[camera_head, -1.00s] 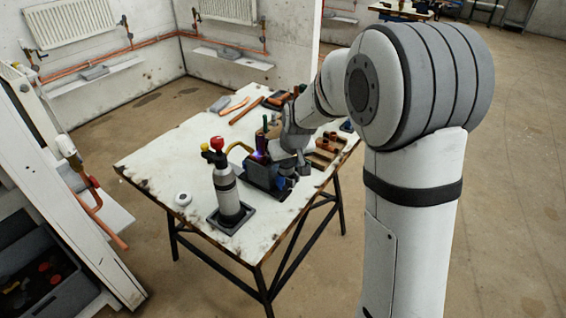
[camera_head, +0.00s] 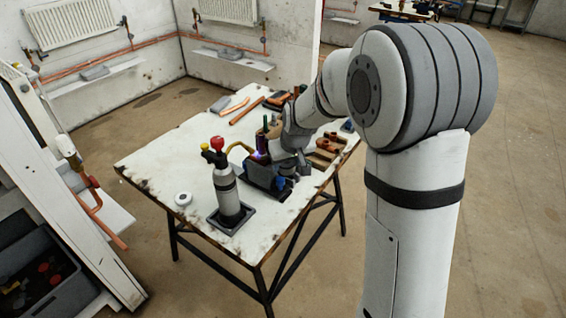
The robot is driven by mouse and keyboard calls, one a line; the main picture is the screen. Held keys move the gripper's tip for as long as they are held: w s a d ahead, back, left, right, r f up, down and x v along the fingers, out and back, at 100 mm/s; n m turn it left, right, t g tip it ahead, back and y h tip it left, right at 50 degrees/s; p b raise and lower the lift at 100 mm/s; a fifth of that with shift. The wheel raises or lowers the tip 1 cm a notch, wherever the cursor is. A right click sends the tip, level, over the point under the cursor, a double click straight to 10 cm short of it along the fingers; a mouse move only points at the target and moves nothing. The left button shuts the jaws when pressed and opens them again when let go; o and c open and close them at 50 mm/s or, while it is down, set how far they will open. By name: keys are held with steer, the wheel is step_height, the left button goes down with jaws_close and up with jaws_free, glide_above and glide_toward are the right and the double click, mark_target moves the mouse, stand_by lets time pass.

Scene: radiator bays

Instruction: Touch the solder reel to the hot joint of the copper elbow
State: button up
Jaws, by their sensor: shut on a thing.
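My gripper (camera_head: 287,153) is at the end of my white arm, low over the bench beside the dark vise (camera_head: 258,176). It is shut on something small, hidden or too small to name. A purple glow (camera_head: 259,156) shows at the top of the vise, close to the gripper's left side. A yellow curved tube (camera_head: 238,147) reaches toward this glow. The copper elbow and its joint cannot be made out there.
A grey gas bottle with a red knob (camera_head: 226,188) stands on a dark base at the bench's front. Copper pipes (camera_head: 246,110) lie at the back. A wooden block with copper fittings (camera_head: 326,149) is right of the gripper. The white bench top (camera_head: 165,165) is clear at left.

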steer(key=shift+s+d+r+p, duration=0.15)
steer(key=shift+s+d+r, duration=0.4)
steer(key=shift+s+r, duration=0.15)
steer(key=shift+s+d+r+p, duration=0.15)
steer(key=shift+s+d+r, duration=0.45)
steer(key=shift+r, duration=0.2)
steer(key=shift+r, duration=0.1)
step_height(320, 180, up, 4)
steer(key=shift+f+p, duration=0.1)
steer(key=shift+p, duration=1.1)
